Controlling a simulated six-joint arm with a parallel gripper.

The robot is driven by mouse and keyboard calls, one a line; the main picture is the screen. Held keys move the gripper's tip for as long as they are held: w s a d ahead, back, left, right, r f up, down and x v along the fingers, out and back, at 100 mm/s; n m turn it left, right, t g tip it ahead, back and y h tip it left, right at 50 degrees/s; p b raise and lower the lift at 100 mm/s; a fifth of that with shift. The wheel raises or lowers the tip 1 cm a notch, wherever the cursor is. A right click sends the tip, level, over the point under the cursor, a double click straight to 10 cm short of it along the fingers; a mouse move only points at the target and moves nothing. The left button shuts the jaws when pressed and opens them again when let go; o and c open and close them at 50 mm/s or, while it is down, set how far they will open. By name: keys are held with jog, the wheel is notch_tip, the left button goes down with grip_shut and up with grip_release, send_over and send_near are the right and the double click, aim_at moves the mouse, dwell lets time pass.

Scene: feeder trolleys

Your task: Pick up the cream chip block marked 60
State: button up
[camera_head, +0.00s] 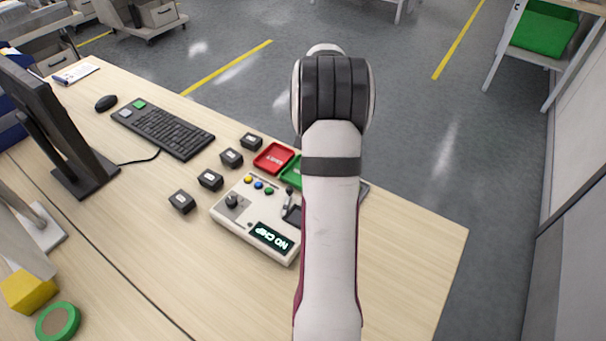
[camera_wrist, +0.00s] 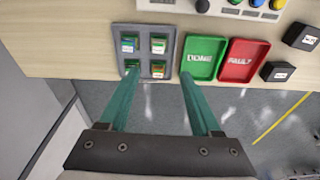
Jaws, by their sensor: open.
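In the wrist view a grey tray (camera_wrist: 145,30) with square pockets holds several small chip blocks at the table edge. One block (camera_wrist: 130,42) is back left, one (camera_wrist: 158,45) back right, and one (camera_wrist: 158,69) front right; another (camera_wrist: 113,71) is at front left, near a finger. My arm hides the gripper and most of the tray in the head view.
A green DONE tray (camera_wrist: 200,58) and a red FAULT tray (camera_wrist: 243,60) lie right of the grey tray. A tester (camera_head: 250,218) showing NO CHIP and several black blocks (camera_head: 210,180) stand nearby. A keyboard (camera_head: 165,130) is further left. The table's right end is clear.

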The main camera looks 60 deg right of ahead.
jog(key=f, duration=0.7)
jog(key=d+f, duration=0.1)
jog(key=f, duration=0.3)
jog(key=shift+s+f, duration=0.2)
jog(key=shift+f, duration=0.15)
grip_shut()
